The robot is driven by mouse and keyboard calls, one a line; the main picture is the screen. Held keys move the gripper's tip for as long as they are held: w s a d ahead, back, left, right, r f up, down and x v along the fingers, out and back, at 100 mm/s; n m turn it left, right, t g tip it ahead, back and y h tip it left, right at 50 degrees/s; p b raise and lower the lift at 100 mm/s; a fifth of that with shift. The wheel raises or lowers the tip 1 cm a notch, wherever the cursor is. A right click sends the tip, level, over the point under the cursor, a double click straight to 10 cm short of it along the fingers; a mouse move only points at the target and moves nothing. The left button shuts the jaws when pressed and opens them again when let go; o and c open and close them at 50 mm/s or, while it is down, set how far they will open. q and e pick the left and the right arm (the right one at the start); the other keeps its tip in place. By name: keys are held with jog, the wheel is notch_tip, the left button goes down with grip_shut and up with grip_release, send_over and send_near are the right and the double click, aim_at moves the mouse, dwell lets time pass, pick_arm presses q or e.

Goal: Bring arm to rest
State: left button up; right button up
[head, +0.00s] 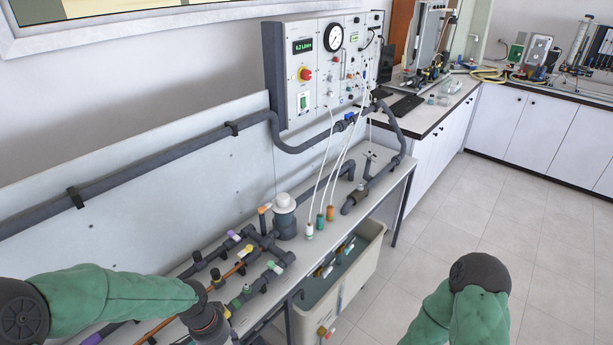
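My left arm, in a green sleeve (110,298), comes in from the left in the head view. It reaches over the near end of the pipe bench and ends in a dark wrist joint (207,322) at the bottom edge. Its fingers are not visible. My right arm (468,305), also in a green sleeve with a dark joint, shows at the bottom right over the floor. Its gripper is out of the picture. No held object shows at either arm.
The bench (232,212) carries grey pipes, coloured valves and upright tubes close to my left arm. A control panel (325,65) stands at its back. White cabinets (515,125) line the back right. The tiled floor (450,210) is clear.

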pick_arm(q)
jog(key=s+d+f+n+h, duration=0.1)
jog(key=s+d+f+n, duration=0.3)
jog(key=f, duration=0.6)
jog(key=s+d+f+n+h, duration=0.1)
jog(key=s+d+f+n, duration=0.3)
jog(key=f, duration=0.6)
jog(key=s+d, duration=0.1)
jog(key=d, duration=0.1)
jog(key=shift+s+d+f+n, duration=0.2)
jog(key=shift+s+d+n, duration=0.2)
dwell(1.6)
